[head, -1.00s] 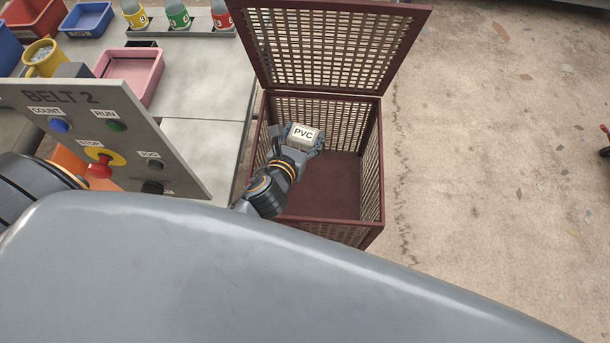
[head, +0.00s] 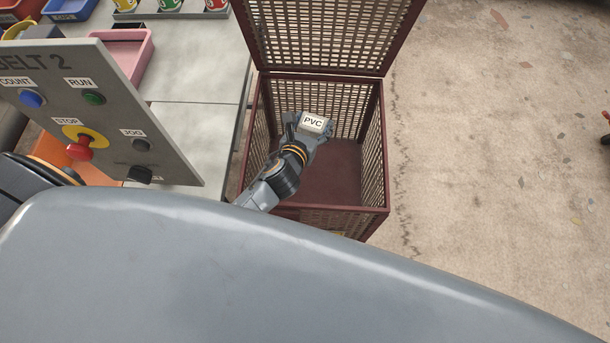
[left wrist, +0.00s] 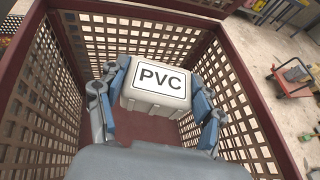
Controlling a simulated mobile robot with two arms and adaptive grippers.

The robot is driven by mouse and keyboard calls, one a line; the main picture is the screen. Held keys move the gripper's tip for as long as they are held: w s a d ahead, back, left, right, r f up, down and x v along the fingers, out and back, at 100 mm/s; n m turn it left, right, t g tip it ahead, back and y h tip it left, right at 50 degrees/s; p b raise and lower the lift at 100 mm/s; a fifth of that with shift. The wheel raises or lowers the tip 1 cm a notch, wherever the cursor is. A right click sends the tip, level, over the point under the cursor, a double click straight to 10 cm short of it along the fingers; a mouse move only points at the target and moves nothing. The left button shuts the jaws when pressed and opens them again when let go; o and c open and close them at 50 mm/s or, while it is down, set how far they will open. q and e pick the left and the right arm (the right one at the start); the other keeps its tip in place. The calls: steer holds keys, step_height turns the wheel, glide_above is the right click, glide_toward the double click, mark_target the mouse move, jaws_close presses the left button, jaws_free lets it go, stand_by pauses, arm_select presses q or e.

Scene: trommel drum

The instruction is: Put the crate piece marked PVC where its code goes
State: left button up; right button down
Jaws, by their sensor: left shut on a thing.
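The crate piece is a small off-white block with a PVC label (head: 313,124). My left gripper (head: 308,130) is shut on it, inside or over the mouth of a dark red lattice crate (head: 387,150) with its lid standing open. The left wrist view shows the PVC piece (left wrist: 158,86) between the two blue-grey fingers of my left gripper (left wrist: 160,95), label facing the camera. The crate's walls (left wrist: 240,75) surround it there, and its visible floor looks bare. My right gripper does not show.
A BELT 2 control panel (head: 110,120) with buttons stands left of the crate. Behind it a grey table (head: 200,75) carries a pink tray (head: 133,62), a blue bin (head: 68,8) and several colored containers. In the left wrist view a red cart (left wrist: 292,82) stands beyond the crate. The floor at right is mostly clear.

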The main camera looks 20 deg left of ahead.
arm_select(q)
steer(key=shift+f, duration=0.1)
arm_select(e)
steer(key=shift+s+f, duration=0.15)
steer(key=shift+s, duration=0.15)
arm_select(q)
steer(key=o, duration=1.3)
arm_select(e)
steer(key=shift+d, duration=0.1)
arm_select(q)
steer(key=shift+s, duration=0.1)
steer(key=v, duration=1.2)
